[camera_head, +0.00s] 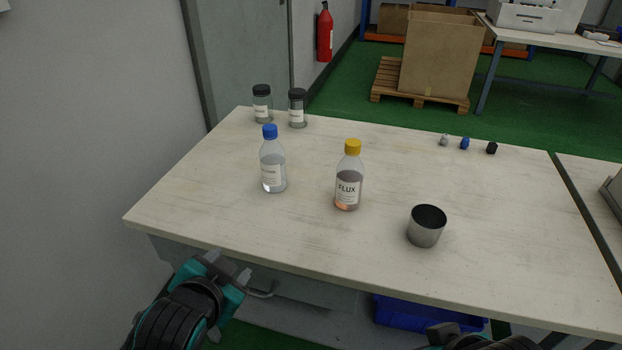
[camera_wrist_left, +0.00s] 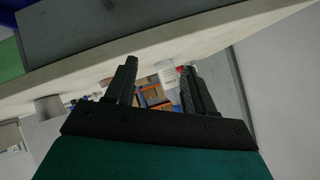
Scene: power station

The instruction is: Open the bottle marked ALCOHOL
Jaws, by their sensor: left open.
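A clear bottle with a blue cap (camera_head: 272,168) stands upright on the left half of the table; its label is too small to read. Beside it, to the right, stands a bottle with a yellow cap (camera_head: 348,180), labelled FLUX, with dark contents. Both caps are on. My left gripper (camera_head: 232,268) is open and empty, in front of the table's front edge and below the tabletop, apart from both bottles. In the left wrist view its two fingers (camera_wrist_left: 160,82) stand apart; a pale object shows beyond them, too unclear to name. A dark part of my right arm shows at the bottom edge.
A metal cup (camera_head: 427,227) stands near the front right of the table (camera_head: 400,165). Two dark-lidded jars (camera_head: 262,104) (camera_head: 298,108) stand at the back left. Three small objects (camera_head: 465,143) lie at the back right. The tabletop between is clear.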

